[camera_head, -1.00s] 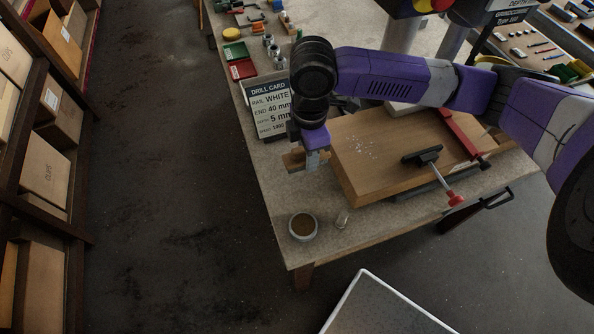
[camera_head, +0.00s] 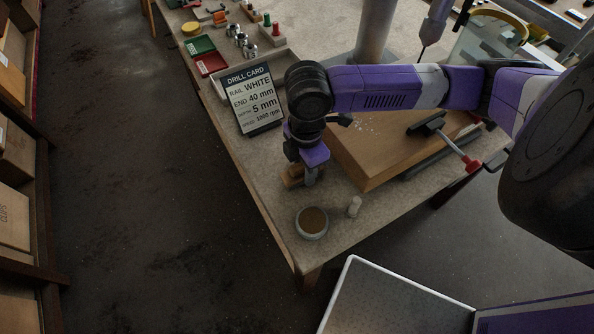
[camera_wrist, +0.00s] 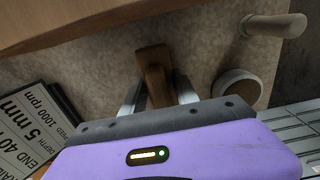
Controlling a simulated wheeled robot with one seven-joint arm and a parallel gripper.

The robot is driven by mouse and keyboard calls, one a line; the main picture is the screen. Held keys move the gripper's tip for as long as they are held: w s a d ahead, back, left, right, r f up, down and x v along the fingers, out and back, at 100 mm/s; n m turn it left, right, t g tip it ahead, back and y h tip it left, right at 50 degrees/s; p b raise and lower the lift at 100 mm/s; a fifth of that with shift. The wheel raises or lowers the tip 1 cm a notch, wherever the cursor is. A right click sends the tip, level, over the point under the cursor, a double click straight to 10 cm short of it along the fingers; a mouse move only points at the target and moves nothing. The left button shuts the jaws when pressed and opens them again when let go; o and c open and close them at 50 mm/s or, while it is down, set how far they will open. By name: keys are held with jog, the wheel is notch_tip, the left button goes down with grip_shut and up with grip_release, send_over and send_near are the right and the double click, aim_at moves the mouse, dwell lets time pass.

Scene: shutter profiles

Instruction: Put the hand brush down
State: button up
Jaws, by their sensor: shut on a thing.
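My gripper (camera_head: 304,173) points down over the near left part of the workbench. It is shut on the wooden hand brush (camera_head: 291,175), which shows partly beside the fingers. In the wrist view the brown wooden brush (camera_wrist: 153,72) lies between the two grey fingers (camera_wrist: 158,95). The brush is low over the bench top (camera_head: 270,190); I cannot tell whether it touches it. Its bristles are hidden.
A round bowl with brown contents (camera_head: 312,222) and a small pale peg (camera_head: 354,206) stand near the bench's front corner. A thick wooden board (camera_head: 375,160) lies to the right with a clamp (camera_head: 455,150). A drill card (camera_head: 252,98) stands at left.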

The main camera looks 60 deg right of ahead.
jog(key=shift+f, duration=0.1)
jog(key=o, duration=1.2)
notch_tip(320, 180, up, 12)
jog(key=shift+r, duration=0.2)
jog(key=shift+s+f, duration=0.1)
jog(key=shift+s, duration=0.05)
